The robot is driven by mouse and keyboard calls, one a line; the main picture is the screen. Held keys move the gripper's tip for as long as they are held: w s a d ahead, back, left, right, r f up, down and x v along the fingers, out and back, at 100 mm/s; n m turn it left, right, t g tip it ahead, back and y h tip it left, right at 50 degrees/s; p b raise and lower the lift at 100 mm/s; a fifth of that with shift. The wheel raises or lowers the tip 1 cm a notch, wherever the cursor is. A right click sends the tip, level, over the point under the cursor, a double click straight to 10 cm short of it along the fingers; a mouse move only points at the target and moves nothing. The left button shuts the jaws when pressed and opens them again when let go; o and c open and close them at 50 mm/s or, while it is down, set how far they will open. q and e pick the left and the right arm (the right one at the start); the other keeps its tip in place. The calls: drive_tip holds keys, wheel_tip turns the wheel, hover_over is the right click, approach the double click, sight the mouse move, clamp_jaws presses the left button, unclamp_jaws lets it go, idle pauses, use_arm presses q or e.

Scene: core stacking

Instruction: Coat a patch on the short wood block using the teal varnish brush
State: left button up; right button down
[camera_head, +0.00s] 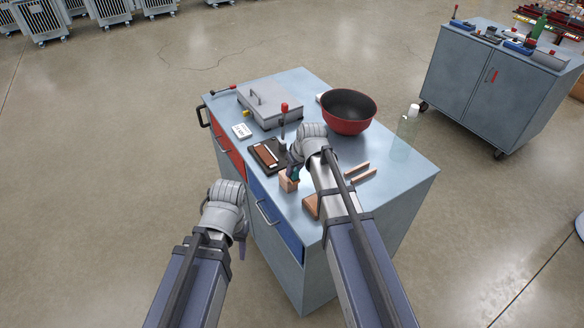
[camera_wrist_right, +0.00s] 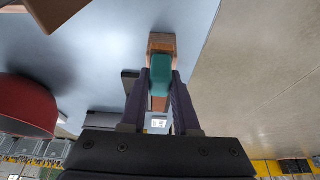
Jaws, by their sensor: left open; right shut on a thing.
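My right gripper (camera_head: 293,170) is shut on the teal varnish brush (camera_wrist_right: 161,76), which sits between its purple fingers. In the head view only a small part of the brush (camera_head: 295,173) shows beside the gripper. The short wood block (camera_head: 288,184) stands on the cabinet top right by the brush; it also shows in the right wrist view (camera_wrist_right: 162,41) at the brush's end. I cannot tell whether the bristles touch it, and no coated patch is clearly visible. My left gripper (camera_head: 242,250) is open and empty, off the cabinet's left side.
A dark tray with a brown inset (camera_head: 267,155) lies left of the block. A grey lidded box (camera_head: 270,101), a red bowl (camera_head: 347,118) and a clear bottle (camera_head: 403,140) stand farther back. Other wood pieces (camera_head: 311,205) lie near my right arm. The cabinet's right front corner is clear.

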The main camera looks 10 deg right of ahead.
drive_tip(key=shift+s+a, duration=0.1)
drive_tip(key=shift+a, duration=0.05)
drive_tip(key=shift+w+a, duration=0.3)
drive_tip(key=shift+w, duration=0.55)
drive_tip(key=shift+w+a, duration=0.3)
drive_tip(key=shift+w, duration=0.55)
drive_tip(key=shift+w, duration=0.1)
drive_tip(key=w, duration=0.1)
drive_tip(key=w+a, duration=0.1)
drive_tip(key=w, duration=0.1)
drive_tip(key=shift+a, duration=0.1)
drive_tip(key=shift+r, duration=0.1)
